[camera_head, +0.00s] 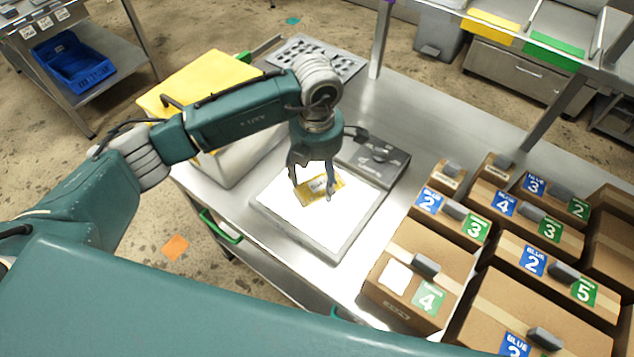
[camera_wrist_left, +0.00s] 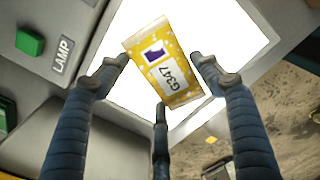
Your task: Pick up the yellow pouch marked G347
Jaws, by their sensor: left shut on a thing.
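My left gripper (camera_head: 314,192) reaches down from above and is shut on the pouch. In the left wrist view its fingers (camera_wrist_left: 163,68) are at the pouch's two sides, with a third finger below. My right gripper is not in view.
A control box (camera_head: 372,160) sits behind the panel; the wrist view shows a LAMP label (camera_wrist_left: 63,55) and a green button (camera_wrist_left: 30,43). Cardboard boxes (camera_head: 420,270) with blue and green number labels crowd the right. A bin with a yellow lid (camera_head: 205,85) stands left of the panel.

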